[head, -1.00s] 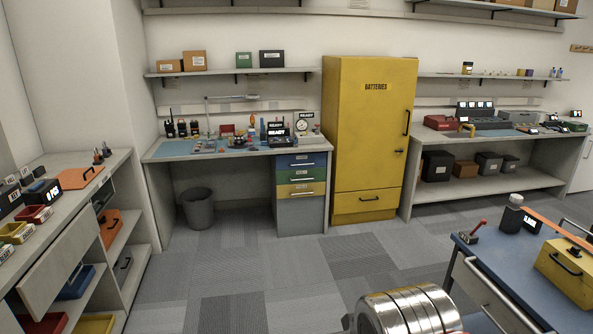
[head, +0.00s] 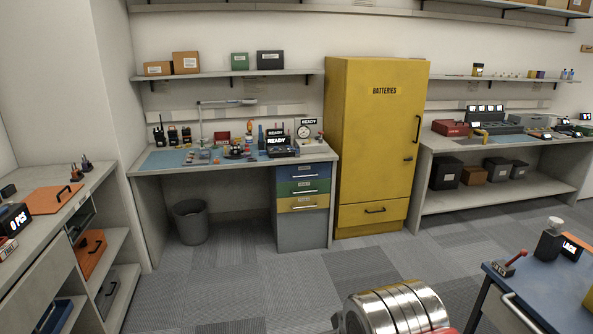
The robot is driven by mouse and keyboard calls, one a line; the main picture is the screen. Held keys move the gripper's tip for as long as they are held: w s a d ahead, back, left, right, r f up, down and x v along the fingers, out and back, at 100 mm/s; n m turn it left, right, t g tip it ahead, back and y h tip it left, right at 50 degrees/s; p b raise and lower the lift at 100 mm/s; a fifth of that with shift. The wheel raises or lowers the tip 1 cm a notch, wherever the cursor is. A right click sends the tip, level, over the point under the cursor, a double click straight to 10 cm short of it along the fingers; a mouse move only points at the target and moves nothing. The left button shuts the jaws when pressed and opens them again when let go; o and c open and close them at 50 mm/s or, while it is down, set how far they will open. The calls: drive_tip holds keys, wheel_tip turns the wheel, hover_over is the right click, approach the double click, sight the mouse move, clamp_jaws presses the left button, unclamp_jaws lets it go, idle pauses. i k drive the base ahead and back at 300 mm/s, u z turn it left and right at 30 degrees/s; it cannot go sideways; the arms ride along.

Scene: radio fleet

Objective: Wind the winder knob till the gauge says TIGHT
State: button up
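A round white gauge (head: 304,131) stands at the right of the far bench (head: 158,162), under a small sign reading READY. Its dial is too small to read. A second READY display (head: 277,141) stands just left of it. A small red-topped part shows beside the gauge; I cannot tell whether it is the winder knob. Part of my own arm, a silver ribbed cylinder, shows at the bottom of the head view. My gripper's fingers are not in view, and the bench is well away across the floor.
A yellow battery cabinet (head: 375,150) stands right of the bench. A grey bin (head: 191,222) sits under the bench. A blue-topped table (head: 545,290) is close on the right, and a shelf counter (head: 50,210) on the left. The carpet between is clear.

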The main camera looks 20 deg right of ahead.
sight(555, 221)
drive_tip(key=z, duration=0.15)
drive_tip(key=i, duration=1.45)
drive_tip(key=z, duration=0.5)
drive_tip(key=i, duration=0.7)
drive_tip(key=z, duration=0.8)
drive_tip(key=i, duration=0.6)
drive_tip(key=z, duration=0.8)
drive_tip(key=i, duration=0.65)
drive_tip(key=z, duration=0.3)
